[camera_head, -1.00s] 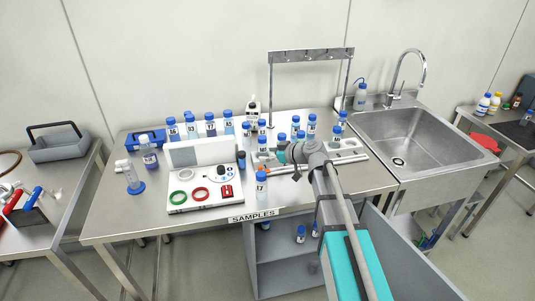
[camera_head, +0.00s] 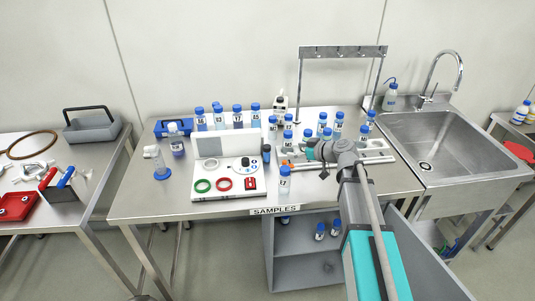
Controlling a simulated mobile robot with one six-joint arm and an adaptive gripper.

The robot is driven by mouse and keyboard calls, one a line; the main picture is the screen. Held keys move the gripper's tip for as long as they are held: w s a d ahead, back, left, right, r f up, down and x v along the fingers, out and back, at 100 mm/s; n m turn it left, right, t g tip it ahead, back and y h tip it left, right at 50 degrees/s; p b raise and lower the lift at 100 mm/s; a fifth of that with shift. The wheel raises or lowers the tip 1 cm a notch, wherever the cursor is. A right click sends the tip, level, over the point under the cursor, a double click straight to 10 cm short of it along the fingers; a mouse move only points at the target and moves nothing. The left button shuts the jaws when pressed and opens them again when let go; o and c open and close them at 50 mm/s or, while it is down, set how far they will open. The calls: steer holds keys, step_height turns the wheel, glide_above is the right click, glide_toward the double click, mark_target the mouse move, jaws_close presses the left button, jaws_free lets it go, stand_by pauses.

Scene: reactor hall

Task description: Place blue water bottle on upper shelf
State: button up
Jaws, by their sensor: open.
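Several clear bottles with blue caps and number labels stand upright on the steel table (camera_head: 140,205). One labelled 17 (camera_head: 284,182) stands alone near the front edge; others form a back row (camera_head: 219,118) and a group around my gripper. I cannot tell which one the task means. My gripper (camera_head: 291,164) is over the table, low and behind bottle 17, with its fingers open and partly hidden by my arm. An open cabinet under the table has an upper shelf (camera_head: 290,243) with blue-capped bottles (camera_head: 320,231) on it. Its right part is hidden by my arm.
A white instrument panel (camera_head: 229,172) with coloured rings is left of my gripper. A metal rack (camera_head: 343,50) stands behind, a sink (camera_head: 428,150) is at right. An open cabinet door (camera_head: 430,262) stands right of my arm. A wash bottle (camera_head: 390,97) is by the sink.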

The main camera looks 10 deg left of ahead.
mark_target(270, 149)
stand_by(0.4)
steer(key=b+x, duration=0.3)
steer(key=x, duration=0.4)
steer(key=shift+f, duration=0.15)
steer(key=shift+x, duration=0.75)
steer(key=shift+b+x, duration=1.1)
steer(key=shift+x, duration=0.9)
steer(key=shift+w+a+f, duration=0.2)
steer(key=shift+w+a, duration=0.15)
steer(key=shift+a, duration=0.1)
